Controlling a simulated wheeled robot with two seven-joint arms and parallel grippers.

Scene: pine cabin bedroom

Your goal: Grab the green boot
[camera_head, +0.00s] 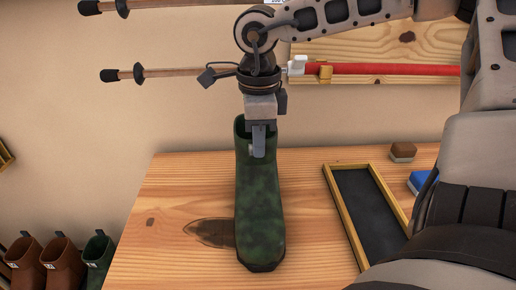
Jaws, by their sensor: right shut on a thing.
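The green boot (260,205) is dark and mottled and stands upright on the wooden table (165,250), its toe pointing toward me. My right gripper (258,148) is above it, pointing down, and is shut on the top of the boot's shaft. The gripper hides part of the boot's opening. The boot's sole appears to be at the table top; I cannot tell whether it touches. My left gripper is not in view.
A black tray with a wooden rim (345,220) lies right of the boot. A brown brush (403,151) and a blue item (419,181) are farther right. Brown boots (62,258) and another green boot (97,262) stand at lower left. Rods with black ends hang on the wall.

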